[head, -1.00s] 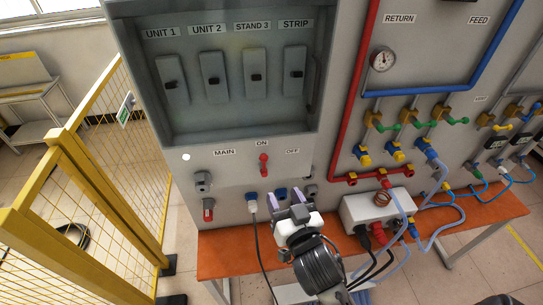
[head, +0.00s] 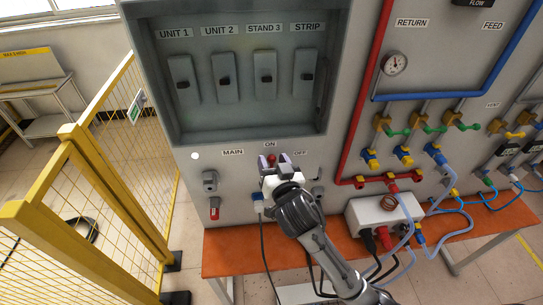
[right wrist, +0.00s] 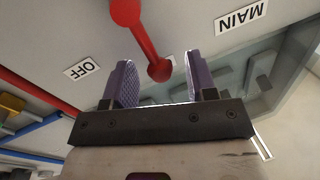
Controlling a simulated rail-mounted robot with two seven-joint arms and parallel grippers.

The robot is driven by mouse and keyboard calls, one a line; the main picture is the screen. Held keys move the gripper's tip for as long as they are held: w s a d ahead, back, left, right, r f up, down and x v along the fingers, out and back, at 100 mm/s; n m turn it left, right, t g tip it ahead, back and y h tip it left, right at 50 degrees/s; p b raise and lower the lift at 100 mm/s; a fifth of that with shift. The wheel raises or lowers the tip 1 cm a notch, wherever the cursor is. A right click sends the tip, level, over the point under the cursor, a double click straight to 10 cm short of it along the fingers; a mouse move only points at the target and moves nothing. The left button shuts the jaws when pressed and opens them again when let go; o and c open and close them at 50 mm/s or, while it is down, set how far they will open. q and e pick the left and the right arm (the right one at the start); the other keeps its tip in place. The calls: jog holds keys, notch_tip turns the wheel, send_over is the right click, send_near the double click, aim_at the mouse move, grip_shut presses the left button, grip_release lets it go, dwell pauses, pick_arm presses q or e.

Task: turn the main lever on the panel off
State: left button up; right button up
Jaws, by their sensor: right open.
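The red main lever (right wrist: 147,42) is on the grey panel between the MAIN label (right wrist: 241,17) and the OFF label (right wrist: 82,68). It points up towards the ON label (head: 270,144). In the head view its red part (head: 271,158) is mostly hidden by my right gripper (head: 273,160). The right gripper is open. In the right wrist view its two purple fingers (right wrist: 159,82) stand on either side of the lever's round end, with gaps visible on both sides. Whether the end is fully between the pads is hard to tell. My left gripper is out of view.
Above is a recessed box with several breaker switches (head: 223,80). A red-handled switch (head: 214,208) and a plugged socket (head: 258,200) sit below left. A red pipe (head: 362,100) and an orange bench (head: 225,245) lie right and below. A yellow fence (head: 110,190) stands left.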

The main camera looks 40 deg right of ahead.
jog(key=shift+x, duration=0.75)
jog(key=shift+c, duration=0.3)
grip_shut()
